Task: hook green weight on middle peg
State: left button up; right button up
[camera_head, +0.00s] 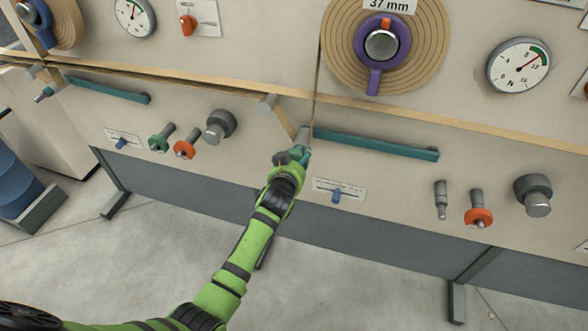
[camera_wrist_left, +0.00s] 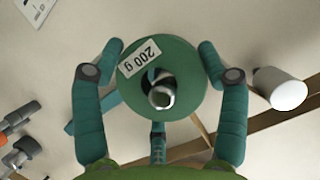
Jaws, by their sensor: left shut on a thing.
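The green weight (camera_wrist_left: 190,85) is a round disc labelled 200 g. It sits between the teal fingers of my left gripper (camera_wrist_left: 158,75), which is shut on it. A metal rod end (camera_wrist_left: 162,95) shows at the disc's central hole; I cannot tell how far it passes through. In the head view my left gripper (camera_head: 297,155) is at a grey peg (camera_head: 303,133) beside the paper web, and hides most of the weight. Another green weight (camera_head: 159,143) hangs on a peg in the left group. My right gripper is not in view.
A pale roller (camera_wrist_left: 280,90) is close to the right finger in the wrist view. A teal bar (camera_head: 375,146) runs right of the gripper. Right of it are a bare peg (camera_head: 441,200), an orange weight (camera_head: 478,215) and a grey knob (camera_head: 535,190). A blue slider (camera_head: 337,195) is below.

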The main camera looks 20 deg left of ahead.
pick_arm(q)
jog(key=shift+w+b, duration=0.35)
jog(key=shift+w, duration=0.1)
jog(key=shift+s+p, duration=0.3)
jog(key=shift+s, duration=0.05)
jog(key=s+r+p, duration=0.1)
jog(key=s+p, duration=0.4)
jog(key=s, duration=0.6)
jog(key=shift+s+a+r, duration=0.15)
jog(key=shift+s+a, duration=0.1)
jog(key=shift+s, duration=0.15)
